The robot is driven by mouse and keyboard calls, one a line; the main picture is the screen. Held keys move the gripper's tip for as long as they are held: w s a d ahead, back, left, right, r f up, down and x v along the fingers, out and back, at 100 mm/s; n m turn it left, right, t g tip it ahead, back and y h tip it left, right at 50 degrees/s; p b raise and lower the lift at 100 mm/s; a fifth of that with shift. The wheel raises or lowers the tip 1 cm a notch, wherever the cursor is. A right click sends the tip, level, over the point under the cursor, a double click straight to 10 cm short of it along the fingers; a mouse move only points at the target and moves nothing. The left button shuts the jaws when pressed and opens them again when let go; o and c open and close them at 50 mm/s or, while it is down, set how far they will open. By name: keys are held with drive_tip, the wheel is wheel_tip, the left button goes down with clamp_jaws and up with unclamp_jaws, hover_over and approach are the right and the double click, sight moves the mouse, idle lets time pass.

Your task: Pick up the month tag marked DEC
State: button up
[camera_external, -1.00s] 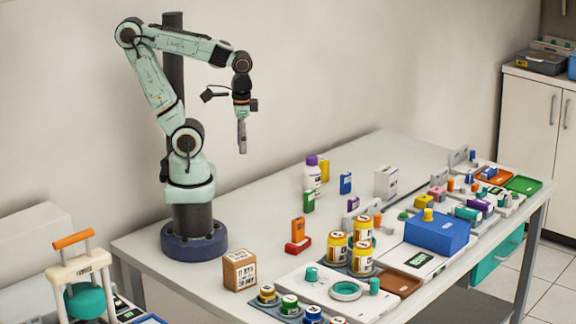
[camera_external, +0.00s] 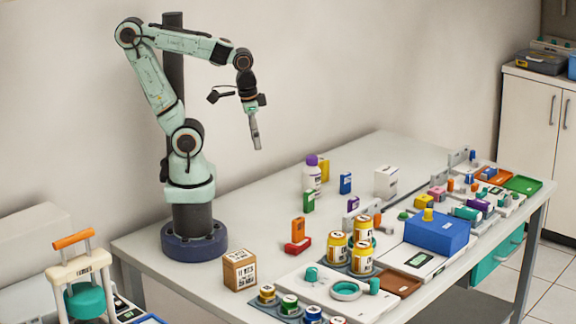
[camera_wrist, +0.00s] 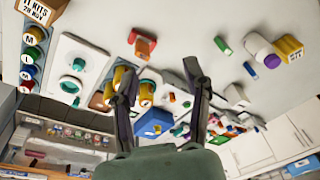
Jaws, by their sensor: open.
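Several small coloured blocks that could be month tags stand on the table: an orange one (camera_external: 297,229), a green one (camera_external: 309,201), a blue one (camera_external: 346,183), a purple one (camera_external: 353,203) and a yellow one (camera_external: 324,169). No lettering on them is legible, so I cannot tell which is DEC. The orange block stands with a red piece (camera_external: 298,246). In the wrist view the green (camera_wrist: 223,45), blue (camera_wrist: 250,70) and yellow (camera_wrist: 290,47) blocks lie right of my fingers. My gripper (camera_external: 257,148) is high above the table, tilted, open and empty; its two fingers are apart in the wrist view (camera_wrist: 160,70).
A purple-capped white bottle (camera_external: 312,175) stands close beside the yellow block. A white box (camera_external: 386,182), yellow jars (camera_external: 337,247), a blue box (camera_external: 436,234) and a cardboard box (camera_external: 239,270) occupy other places.

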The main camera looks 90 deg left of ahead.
drive_tip(key=w+r+t, duration=0.4)
drive_tip(key=w+r, duration=0.1)
drive_tip(key=w, duration=0.6)
drive_tip(key=w+a+n+t+y, duration=0.1)
drive_tip(key=w+a, duration=0.3)
drive_tip(key=w, duration=0.2)
drive_tip(key=w+a+n+t, duration=0.1)
drive_tip(key=w+a, duration=0.2)
drive_tip(key=w, duration=0.4)
drive_tip(key=n+g+y, duration=0.1)
drive_tip(key=n+g, duration=0.3)
drive_tip(key=n, duration=0.1)
hover_over(348, 182)
drive_tip(key=s, duration=0.2)
drive_tip(key=f, duration=2.4)
drive_tip(key=shift+w+d, duration=0.1)
drive_tip(key=shift+d, duration=0.2)
drive_tip(key=shift+a+f, duration=0.25)
drive_tip(key=x, duration=0.5)
drive_tip(key=shift+w+f, duration=0.15)
drive_tip(key=shift+f, duration=0.15)
